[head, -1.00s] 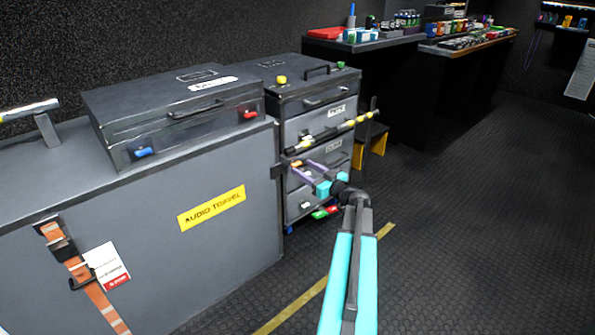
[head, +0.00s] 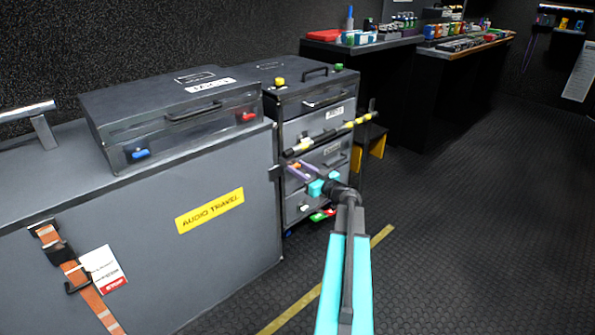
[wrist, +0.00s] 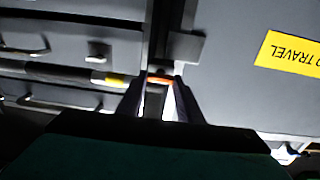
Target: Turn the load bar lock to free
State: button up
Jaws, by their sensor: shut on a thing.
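The load bar (head: 335,133), dark with yellow bands, runs across the front of the drawer unit. Its near end is by the bracket (head: 275,173) at the grey case's corner; the bracket also shows in the wrist view (wrist: 186,47). The lock seems to be the small orange piece (wrist: 160,79) at the fingertips, just below the bar. My gripper (head: 298,169) has its purple fingers close together there, shut on this piece. In the wrist view my gripper (wrist: 159,92) hides most of it, so I cannot tell how the lock is turned.
The large grey case (head: 150,240) with a yellow "AUDIO TRAVEL" label (head: 210,210) stands close on the left. An orange strap (head: 75,272) hangs on its front. The drawer unit (head: 318,155) is just behind the bar. The floor to the right is clear.

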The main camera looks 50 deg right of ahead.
jog(key=shift+w+a+r+n+y, duration=0.1)
jog(key=shift+w+n+y, duration=0.1)
jog(key=shift+n+y, duration=0.1)
jog(key=shift+n+p, duration=0.3)
jog(key=shift+p, duration=0.2)
jog(key=shift+w+r+n+p, duration=0.1)
jog(key=shift+n+p, duration=0.3)
jog(key=shift+n, duration=0.1)
jog(key=n, duration=1.4)
jog(key=shift+a+f+n+p, duration=0.15)
jog(key=shift+f+n+p, duration=0.15)
jog(key=shift+n+p, duration=0.1)
